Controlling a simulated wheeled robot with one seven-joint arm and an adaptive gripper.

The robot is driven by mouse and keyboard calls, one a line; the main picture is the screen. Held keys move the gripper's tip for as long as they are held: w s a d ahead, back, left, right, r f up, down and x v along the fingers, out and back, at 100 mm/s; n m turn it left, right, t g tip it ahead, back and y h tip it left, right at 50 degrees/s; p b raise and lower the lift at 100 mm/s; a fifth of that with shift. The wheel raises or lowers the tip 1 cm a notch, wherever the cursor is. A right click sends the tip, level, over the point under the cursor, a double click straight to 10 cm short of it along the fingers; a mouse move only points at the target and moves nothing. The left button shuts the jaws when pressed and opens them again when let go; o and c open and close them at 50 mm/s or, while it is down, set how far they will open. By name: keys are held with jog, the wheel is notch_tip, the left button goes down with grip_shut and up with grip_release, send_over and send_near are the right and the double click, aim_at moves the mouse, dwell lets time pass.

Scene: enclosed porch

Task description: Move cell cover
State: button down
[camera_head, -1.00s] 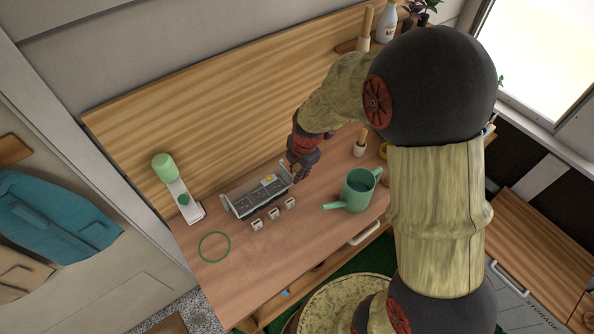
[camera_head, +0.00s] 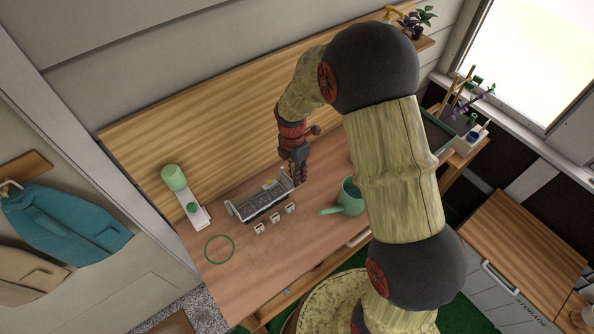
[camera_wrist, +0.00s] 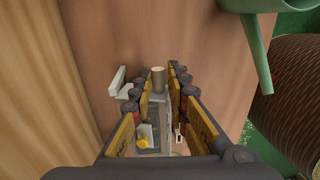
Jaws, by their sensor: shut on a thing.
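My gripper (camera_head: 298,176) is low over the wooden table, at the right end of a grey tray-like holder (camera_head: 247,214) with upright end pieces. In the wrist view its fingers (camera_wrist: 158,84) are closed in around a short tan cylinder (camera_wrist: 158,76), like a knob. A pale grey piece lies just below the cylinder, and I cannot tell whether they are joined or which part is the cell cover. A yellow knob (camera_wrist: 143,143) shows on the holder between the fingers. Three small pale blocks (camera_head: 274,215) stand in a row in front of the holder.
A green watering can (camera_head: 351,196) stands right of the holder, partly behind my arm. A green-topped white device (camera_head: 195,208) stands at the left. A green ring (camera_head: 219,249) marks bare table at the front left. A wooden backboard (camera_head: 210,130) rises behind.

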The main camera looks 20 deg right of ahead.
jog(key=shift+w+a+r+g+h+p, duration=0.15)
jog(key=shift+w+r+g+p, duration=0.3)
jog(key=shift+p, duration=0.35)
jog(key=shift+w+r+g+h+p, duration=0.2)
jog(key=shift+r+g+p, duration=0.25)
jog(key=shift+g+p, duration=0.3)
jog(key=c, duration=1.8)
grip_release()
jog(key=shift+f, duration=0.15)
notch_tip(320, 180, up, 10)
